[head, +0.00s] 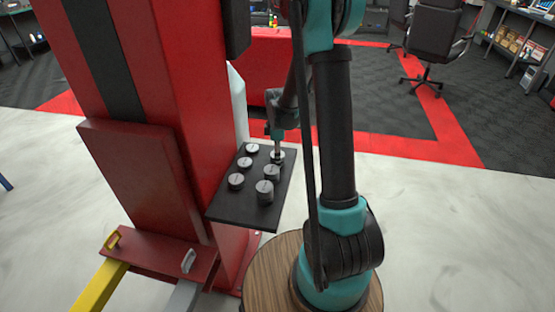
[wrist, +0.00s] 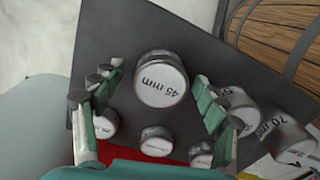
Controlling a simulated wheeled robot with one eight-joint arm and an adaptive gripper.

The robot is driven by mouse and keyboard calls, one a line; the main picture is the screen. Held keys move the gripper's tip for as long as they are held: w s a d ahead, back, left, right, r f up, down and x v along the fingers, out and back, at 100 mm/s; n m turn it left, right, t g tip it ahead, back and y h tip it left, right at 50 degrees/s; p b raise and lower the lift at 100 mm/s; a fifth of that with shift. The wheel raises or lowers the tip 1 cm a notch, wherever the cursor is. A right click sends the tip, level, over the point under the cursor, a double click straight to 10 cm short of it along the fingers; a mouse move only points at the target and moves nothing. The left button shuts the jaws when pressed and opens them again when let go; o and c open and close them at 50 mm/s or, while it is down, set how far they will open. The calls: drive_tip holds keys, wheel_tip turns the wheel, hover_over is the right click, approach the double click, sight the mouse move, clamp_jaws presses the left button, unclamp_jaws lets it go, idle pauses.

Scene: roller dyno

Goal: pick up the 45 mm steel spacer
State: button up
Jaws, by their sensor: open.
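The 45 mm steel spacer (wrist: 162,82) is a short round grey cylinder with "45 mm" on its pale top. It stands on a dark tray; in the head view the spacer (head: 278,157) is at the far right end, partly hidden by my gripper. My gripper (head: 277,148) points down over it. In the wrist view my gripper (wrist: 156,78) is open, with one finger to each side of the spacer. A gap shows between it and each finger. I cannot tell how far down the fingertips reach.
The dark tray (head: 232,208) holds several other spacers, including a tall 70 mm spacer (head: 265,191) in the near right corner. One spacer (wrist: 236,104) stands close beyond the right finger. A red lift post (head: 185,100) rises left of the tray.

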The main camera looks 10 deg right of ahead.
drive_tip(key=shift+c, duration=0.5)
drive_tip(key=c, duration=1.4)
drive_tip(key=shift+r, duration=0.15)
